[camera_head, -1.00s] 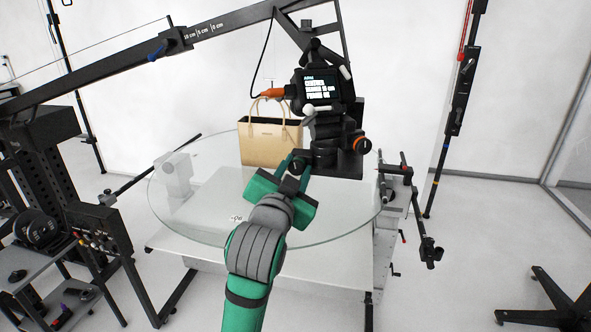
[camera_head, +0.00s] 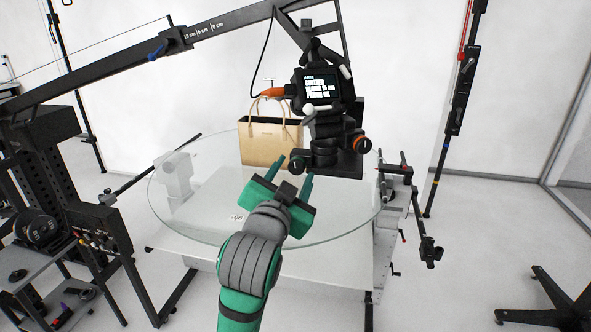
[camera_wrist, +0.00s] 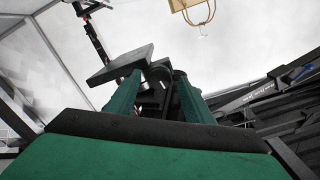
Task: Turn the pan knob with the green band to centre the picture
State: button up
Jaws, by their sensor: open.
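The pan knob with the green band (camera_head: 298,164) is a small dark round knob low on the left of the black camera head (camera_head: 325,130). The orange-banded knob (camera_head: 361,144) sits on its right. My gripper (camera_head: 293,167) is open, its two green fingers pointing at the green-banded knob, with the tips just in front of and either side of it. In the wrist view, dark rounded parts show between the fingers (camera_wrist: 158,95); I cannot tell contact there. The small screen (camera_head: 320,87) is lit, but its content is too small to read.
A beige handbag (camera_head: 268,143) stands on the round glass turntable (camera_head: 185,225), left of the camera head. A black boom (camera_head: 110,62) crosses above.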

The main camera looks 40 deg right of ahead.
jog(key=v, duration=0.8)
jog(key=shift+s+a, duration=0.2)
jog(key=w+a+f+n+t+y, duration=0.2)
jog(key=a+f+n, duration=0.2)
jog(key=f, duration=0.4)
jog(key=w+a+f+n+t+y, duration=0.1)
jog(key=a+f+n+t, duration=0.1)
jog(key=a+f+n, duration=0.45)
jog(key=s+a+f+n+t+y, duration=0.1)
jog(key=s+a+f+n+y, duration=0.15)
jog(key=f, duration=0.55)
jog(key=s+a+f+n+y, duration=0.1)
jog(key=s+a+f+y, duration=0.15)
jog(key=f, duration=0.55)
jog(key=s+a+f+n+y, duration=0.2)
jog(key=s+a+f+y, duration=0.2)
jog(key=s+a+f, duration=0.55)
jog(key=s+a+f+g+y, duration=0.1)
jog(key=s+a+f, duration=0.2)
jog(key=s, duration=1.5)
jog(key=shift+a+y, duration=0.2)
jog(key=shift+y, duration=0.1)
